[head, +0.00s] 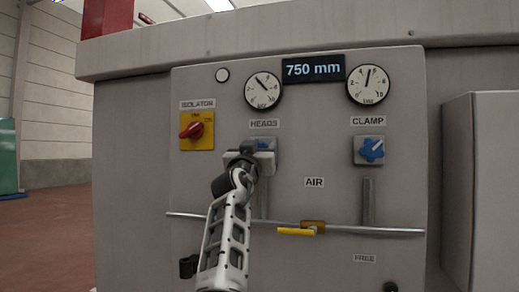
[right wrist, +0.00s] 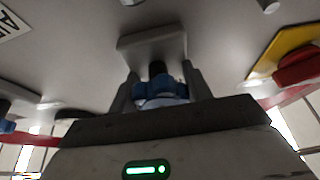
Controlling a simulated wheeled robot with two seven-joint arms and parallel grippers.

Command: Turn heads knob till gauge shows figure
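The heads knob (head: 264,144) is blue and sits under the HEADS label, mostly hidden behind my right gripper (head: 246,157). In the right wrist view the blue knob (right wrist: 160,92) lies between the two fingers of my right gripper (right wrist: 161,88). The fingers stand close against both sides of it with no clear gap. The heads gauge (head: 263,90) is a round white dial above; its needle points to the upper left. Its small figures are hard to read. The display (head: 313,69) beside it reads 750 mm. My left gripper is not in view.
The blue clamp knob (head: 371,150) is at the right under its own gauge (head: 368,84). A red isolator switch (head: 192,130) on a yellow plate is at the left. A yellow air lever (head: 297,231) and a horizontal pipe (head: 370,230) cross below. A grey box (head: 496,190) juts out at the right.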

